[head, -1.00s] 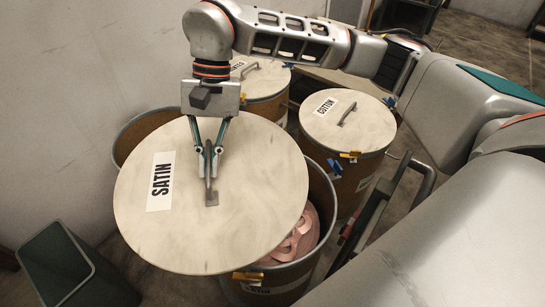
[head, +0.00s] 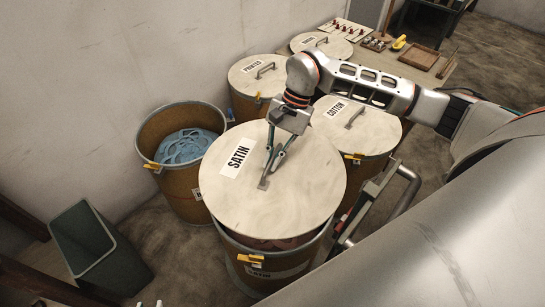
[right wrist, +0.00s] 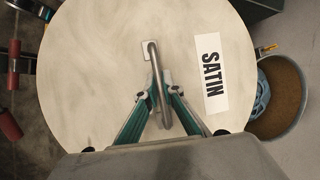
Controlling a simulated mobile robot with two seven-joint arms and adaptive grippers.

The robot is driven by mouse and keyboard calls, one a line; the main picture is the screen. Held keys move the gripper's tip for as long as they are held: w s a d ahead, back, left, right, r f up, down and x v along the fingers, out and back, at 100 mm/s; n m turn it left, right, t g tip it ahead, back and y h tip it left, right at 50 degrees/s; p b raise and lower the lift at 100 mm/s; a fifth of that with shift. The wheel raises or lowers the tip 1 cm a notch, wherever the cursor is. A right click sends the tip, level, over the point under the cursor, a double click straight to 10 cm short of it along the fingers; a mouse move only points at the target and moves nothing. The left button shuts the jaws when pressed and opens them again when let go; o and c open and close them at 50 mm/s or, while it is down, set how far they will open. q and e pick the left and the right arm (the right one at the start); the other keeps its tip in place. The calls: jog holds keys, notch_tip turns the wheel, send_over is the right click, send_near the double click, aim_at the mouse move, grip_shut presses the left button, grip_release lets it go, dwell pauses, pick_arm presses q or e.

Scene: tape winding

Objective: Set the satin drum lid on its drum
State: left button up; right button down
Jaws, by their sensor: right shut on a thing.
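The satin drum lid (head: 318,190) is a pale round disc with a SATIN label and a metal bar handle (right wrist: 153,65). My right gripper (head: 271,160) is shut on that handle; the right wrist view shows its fingers (right wrist: 160,92) on either side of the bar. The lid covers most of the satin drum's (head: 232,262) mouth. The drum's front rim shows below the lid, with a dark gap and a little pinkish content between them. I cannot tell whether the lid touches the rim anywhere.
An open drum (head: 180,193) with blue material stands at the left. The lidded COTTON drum (head: 372,128) and PRINTED drum (head: 252,74) stand behind. A green bin (head: 100,250) is at the lower left. A bench (head: 428,74) with small items is at the back.

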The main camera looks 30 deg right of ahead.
aim_at(272, 175)
jog(key=shift+f+b, duration=0.55)
jog(key=shift+f, duration=0.5)
jog(key=shift+f+b, duration=0.45)
jog(key=shift+f, duration=0.4)
notch_tip(272, 175, down, 3)
jog(key=shift+f+b, duration=0.15)
jog(key=shift+b, duration=0.65)
jog(key=shift+f+b, duration=0.4)
jog(key=shift+f, duration=0.9)
jog(key=c, duration=2.1)
grip_release()
jog(key=shift+c, duration=0.2)
pick_arm(q)
jog(key=f, duration=0.2)
jog(key=a+f, duration=0.1)
jog(key=shift+w, duration=0.35)
